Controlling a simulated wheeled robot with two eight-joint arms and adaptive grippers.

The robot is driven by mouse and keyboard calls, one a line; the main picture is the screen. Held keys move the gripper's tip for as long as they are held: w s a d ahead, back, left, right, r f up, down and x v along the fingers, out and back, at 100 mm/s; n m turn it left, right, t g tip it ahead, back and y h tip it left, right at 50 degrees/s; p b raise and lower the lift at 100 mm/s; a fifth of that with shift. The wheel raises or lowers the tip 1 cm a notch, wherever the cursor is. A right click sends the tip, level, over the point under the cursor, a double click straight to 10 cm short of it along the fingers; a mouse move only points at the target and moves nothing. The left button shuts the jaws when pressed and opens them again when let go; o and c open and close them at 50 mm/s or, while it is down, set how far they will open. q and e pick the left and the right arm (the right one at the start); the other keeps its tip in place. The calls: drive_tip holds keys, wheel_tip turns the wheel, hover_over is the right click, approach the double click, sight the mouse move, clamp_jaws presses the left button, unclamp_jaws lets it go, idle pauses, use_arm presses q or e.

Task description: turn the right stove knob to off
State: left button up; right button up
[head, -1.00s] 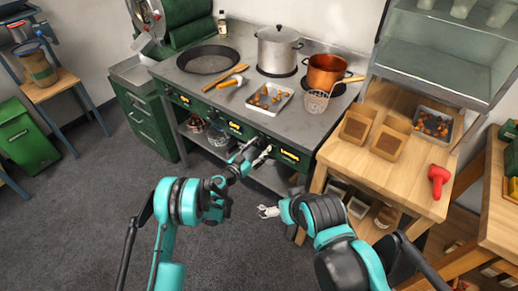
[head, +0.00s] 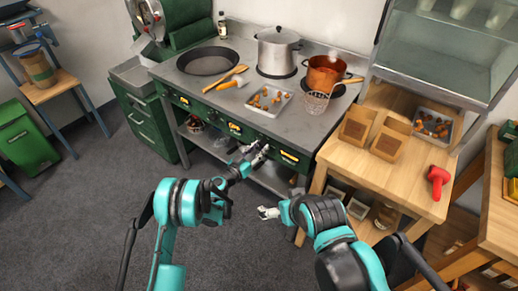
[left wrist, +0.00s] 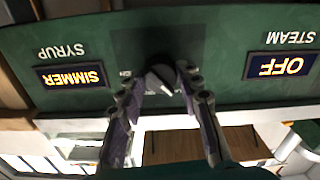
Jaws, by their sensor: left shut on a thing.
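The stove knob (left wrist: 160,78) is a dark round knob with a pale pointer on the green front panel. In the left wrist view, which is upside down, it sits between a lit SIMMER display (left wrist: 72,77) marked SYRUP and a lit OFF display (left wrist: 281,66) marked STEAM. My left gripper (left wrist: 163,84) has one finger on each side of the knob and is shut on it. In the head view my left gripper (head: 262,149) is at the stove's front, hiding the knob. My right gripper (head: 266,212) is open and empty, low over the floor.
A wooden table (head: 407,180) adjoins on the right. Grey floor is clear in front.

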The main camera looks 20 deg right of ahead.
use_arm(q)
drive_tip(key=n, duration=1)
drive_tip(key=shift+n, duration=0.3)
idle(0.4)
drive_tip(key=o, duration=1.2)
drive_tip(key=shift+c, duration=0.2)
drive_tip(key=shift+s, duration=0.1)
drive_tip(key=v, duration=0.7)
drive_tip(key=shift+s+a, duration=0.1)
drive_tip(key=shift+a, duration=0.05)
